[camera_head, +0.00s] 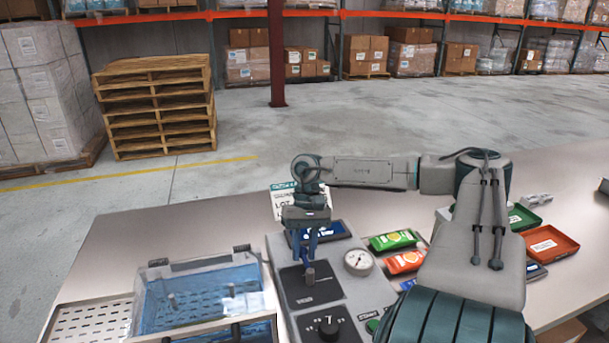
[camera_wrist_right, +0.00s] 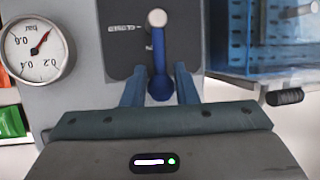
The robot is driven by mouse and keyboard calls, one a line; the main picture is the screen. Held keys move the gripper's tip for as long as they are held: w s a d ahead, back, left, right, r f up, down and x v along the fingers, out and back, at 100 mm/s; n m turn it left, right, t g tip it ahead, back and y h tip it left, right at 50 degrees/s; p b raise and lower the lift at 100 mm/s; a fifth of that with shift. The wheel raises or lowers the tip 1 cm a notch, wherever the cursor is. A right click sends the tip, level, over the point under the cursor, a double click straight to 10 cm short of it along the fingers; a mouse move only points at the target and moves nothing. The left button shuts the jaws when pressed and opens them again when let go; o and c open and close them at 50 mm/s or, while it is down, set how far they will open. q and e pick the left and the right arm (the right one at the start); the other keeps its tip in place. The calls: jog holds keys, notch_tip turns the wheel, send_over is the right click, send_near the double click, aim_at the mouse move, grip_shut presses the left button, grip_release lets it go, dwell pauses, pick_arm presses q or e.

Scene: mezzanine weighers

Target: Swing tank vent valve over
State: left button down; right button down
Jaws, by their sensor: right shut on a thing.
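The vent valve's blue lever (camera_wrist_right: 158,55) runs from a pale round pivot (camera_wrist_right: 157,18) on a dark plate (camera_wrist_right: 125,45) toward my gripper in the right wrist view. My right gripper (camera_wrist_right: 160,92) is shut on the lever's rounded end, with one blue finger on each side. In the head view my right gripper (camera_head: 303,250) points down over the grey control panel, just behind the pivot post (camera_head: 309,273); its fingers hide most of the lever there. The clear blue tank (camera_head: 170,325) stands left of the panel. My left gripper is not in view.
A pressure gauge (camera_head: 358,262) sits on the panel right of the valve. A black knob (camera_head: 328,327) is nearer. Green (camera_head: 393,240) and orange (camera_head: 405,262) packets and a red tray (camera_head: 563,250) lie to the right. The tabletop (camera_head: 130,245) at the back left is clear.

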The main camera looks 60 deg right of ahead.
jog(key=shift+w+d+r, duration=0.1)
jog(key=c, duration=1.3)
grip_release()
jog(key=shift+o, duration=0.7)
jog(key=shift+w, duration=0.1)
jog(key=shift+d+r, duration=0.1)
jog(key=shift+r, duration=0.15)
jog(key=v, duration=0.4)
jog(key=shift+w+d+r+b, duration=0.15)
jog(key=shift+d+r+b, duration=0.05)
jog(key=shift+r+b, duration=0.1)
jog(key=b, duration=0.4)
send_near(303, 248)
jog(key=shift+r, duration=0.55)
jog(key=shift+d+p, duration=0.2)
jog(key=shift+p, duration=0.1)
